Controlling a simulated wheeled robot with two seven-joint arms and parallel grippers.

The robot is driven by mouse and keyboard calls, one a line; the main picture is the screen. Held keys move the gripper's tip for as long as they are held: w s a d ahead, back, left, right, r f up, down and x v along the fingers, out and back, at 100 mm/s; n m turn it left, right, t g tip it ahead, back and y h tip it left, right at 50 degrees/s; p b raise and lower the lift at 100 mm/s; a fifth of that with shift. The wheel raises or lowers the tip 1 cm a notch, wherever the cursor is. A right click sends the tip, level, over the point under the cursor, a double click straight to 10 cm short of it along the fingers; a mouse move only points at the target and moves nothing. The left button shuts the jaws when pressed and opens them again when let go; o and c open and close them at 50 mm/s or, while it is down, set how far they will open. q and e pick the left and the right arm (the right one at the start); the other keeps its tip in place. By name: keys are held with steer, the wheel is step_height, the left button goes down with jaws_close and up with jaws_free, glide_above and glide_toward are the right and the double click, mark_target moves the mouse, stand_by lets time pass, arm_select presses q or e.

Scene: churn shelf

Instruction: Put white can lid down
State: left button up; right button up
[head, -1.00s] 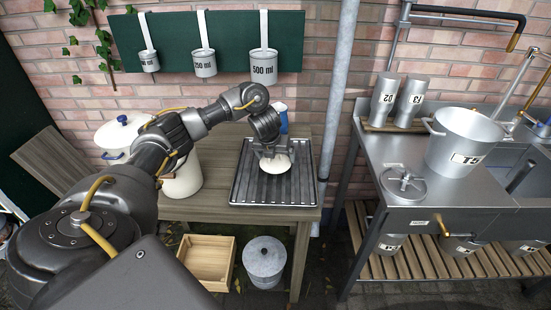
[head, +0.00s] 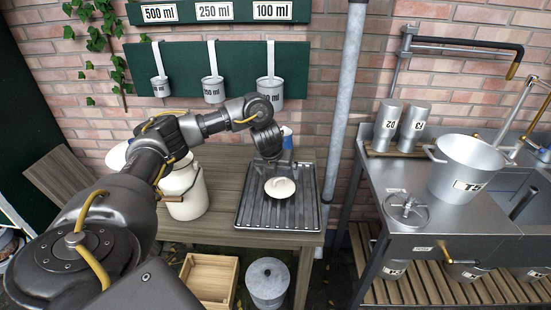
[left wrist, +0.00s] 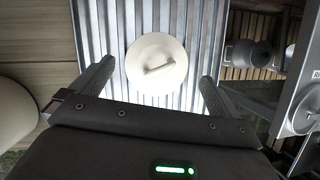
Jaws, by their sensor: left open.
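The white can lid (head: 280,187) lies on the dark grooved tray (head: 245,214) on the wooden table, handle upward. In the left wrist view the lid (left wrist: 150,53) is round and cream-white with a bar handle. My left gripper (head: 274,162) is open just behind the lid. In the wrist view its fingers (left wrist: 157,75) are spread wide, one on each side, with nothing between them touching the handle. The white can (head: 186,193), with a bail handle, stands left of the tray. My left arm hides part of it. My right gripper is not in view.
A vertical pipe (head: 344,95) stands right of the tray, and measuring cups (head: 270,88) hang above its back. A steel counter with a large pot (head: 467,160) is at right. Bare tabletop lies between can and tray.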

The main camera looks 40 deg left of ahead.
mark_target(275, 191)
arm_select(q)
steer(key=p+v, duration=0.2)
steer(key=v, duration=0.4)
steer(key=shift+d, duration=0.15)
stand_by(0.3)
